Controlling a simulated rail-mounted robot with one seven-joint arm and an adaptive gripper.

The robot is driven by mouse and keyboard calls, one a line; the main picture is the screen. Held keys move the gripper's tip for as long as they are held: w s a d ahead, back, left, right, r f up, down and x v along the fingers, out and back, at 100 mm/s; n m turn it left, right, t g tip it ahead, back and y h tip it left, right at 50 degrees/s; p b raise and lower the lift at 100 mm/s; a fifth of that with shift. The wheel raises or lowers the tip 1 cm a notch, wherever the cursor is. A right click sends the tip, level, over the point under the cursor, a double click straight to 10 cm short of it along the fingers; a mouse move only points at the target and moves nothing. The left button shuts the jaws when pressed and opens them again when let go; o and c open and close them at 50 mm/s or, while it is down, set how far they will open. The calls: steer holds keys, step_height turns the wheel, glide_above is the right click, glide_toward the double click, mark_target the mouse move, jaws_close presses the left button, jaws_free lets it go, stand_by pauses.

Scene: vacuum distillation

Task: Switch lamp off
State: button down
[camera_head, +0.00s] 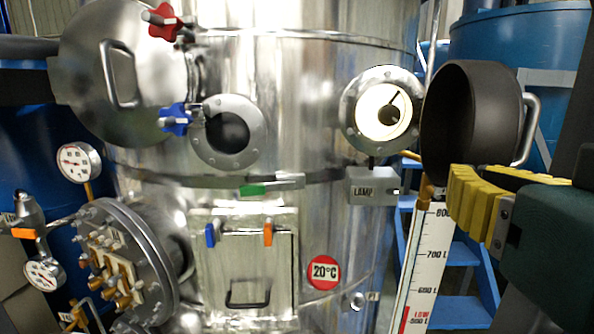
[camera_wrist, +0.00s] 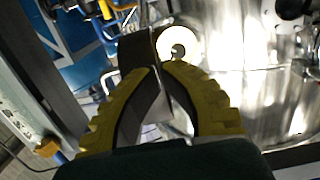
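The grey lamp box (camera_head: 373,187), marked "LAMP", is fixed to the steel vessel (camera_head: 330,150) below a brightly lit round window (camera_head: 383,111). A small light-coloured switch (camera_head: 397,192) shows on the box's right side. My gripper (camera_head: 452,193) has yellow fingers and is right of the box in the head view, apart from it in the picture. In the wrist view, the fingertips of my gripper (camera_wrist: 158,69) come together at the front, with nothing clearly held between them. The lit window (camera_wrist: 178,46) is just beyond them there. I cannot identify the box in that view.
A dark round cover (camera_head: 468,125) with a metal handle (camera_head: 529,130) stands open right of the window, just above my fingers. A level scale (camera_head: 426,265) and blue steps (camera_head: 462,285) are below. Another round window (camera_head: 228,132) and a hatch (camera_head: 245,265) are further left.

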steer(key=p, duration=0.7)
glide_above(398, 190)
steer(key=w, duration=0.2)
steer(key=shift+d+f, duration=0.3)
steer(key=shift+f, duration=0.5)
steer(key=f, duration=0.2)
steer(key=s+f, duration=0.1)
steer(key=f, duration=0.1)
steer(key=shift+s+f, duration=0.1)
steer(key=shift+s, duration=0.05)
steer(key=shift+a+f+b, duration=0.1)
steer(key=shift+b, duration=0.3)
steer(key=shift+f+t+b, duration=0.25)
steer(key=shift+t+b, duration=0.15)
steer(key=shift+b, duration=0.3)
steer(key=shift+s+r, duration=0.1)
steer(key=shift+t+b, duration=0.3)
steer(key=shift+b, duration=0.15)
